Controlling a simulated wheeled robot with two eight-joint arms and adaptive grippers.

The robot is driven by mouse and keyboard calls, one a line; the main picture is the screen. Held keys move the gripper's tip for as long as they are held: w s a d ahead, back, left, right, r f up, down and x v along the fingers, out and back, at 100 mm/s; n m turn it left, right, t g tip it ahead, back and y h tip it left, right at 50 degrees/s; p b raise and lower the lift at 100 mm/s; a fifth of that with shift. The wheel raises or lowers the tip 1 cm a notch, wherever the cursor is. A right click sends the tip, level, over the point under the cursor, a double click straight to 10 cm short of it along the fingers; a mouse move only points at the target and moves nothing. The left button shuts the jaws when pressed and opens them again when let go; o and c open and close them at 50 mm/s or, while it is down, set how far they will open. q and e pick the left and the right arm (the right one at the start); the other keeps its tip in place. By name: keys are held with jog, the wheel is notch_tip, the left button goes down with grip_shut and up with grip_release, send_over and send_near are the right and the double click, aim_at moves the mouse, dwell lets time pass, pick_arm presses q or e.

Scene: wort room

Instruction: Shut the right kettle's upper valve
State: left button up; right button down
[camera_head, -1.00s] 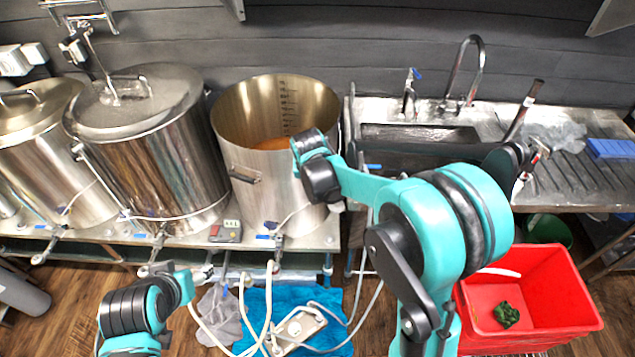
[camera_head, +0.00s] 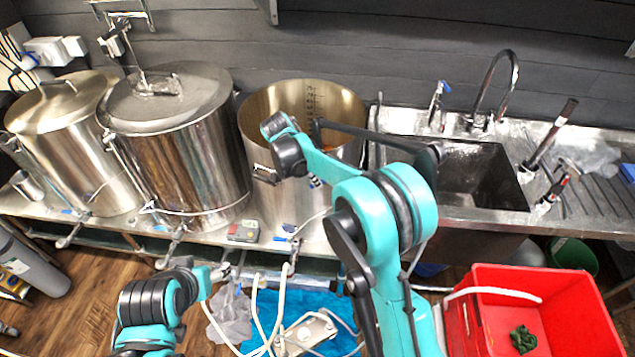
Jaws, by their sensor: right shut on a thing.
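The right kettle (camera_head: 262,215) is the open steel pot below the wall, with its rim and amber contents in view. A small silver and blue piece of its upper valve (camera_head: 316,182) shows at the kettle's front, just under my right forearm. My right gripper (camera_head: 308,179) is at this valve and shut on it. My wrist and forearm hide most of the fingers and the valve body. The lower valve with its blue handle (camera_head: 287,229) is below. My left gripper (camera_head: 222,271) is low at the left, near the hoses; its fingers are too small to read.
Two lidded kettles (camera_head: 168,100) (camera_head: 65,105) stand to the left on the bench. A sink with a tap (camera_head: 497,85) lies to the right. A red crate (camera_head: 560,310) stands on the floor at right. White hoses (camera_head: 272,310) hang over a blue mat (camera_head: 340,300).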

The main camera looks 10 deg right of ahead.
jog(key=shift+w+a+m+g, duration=0.2)
jog(key=shift+w+m+g, duration=0.3)
jog(key=shift+m, duration=0.4)
jog(key=shift+w, duration=0.15)
jog(key=c, duration=1.5)
grip_release()
jog(key=v, duration=1.2)
jog(key=shift+a, duration=0.15)
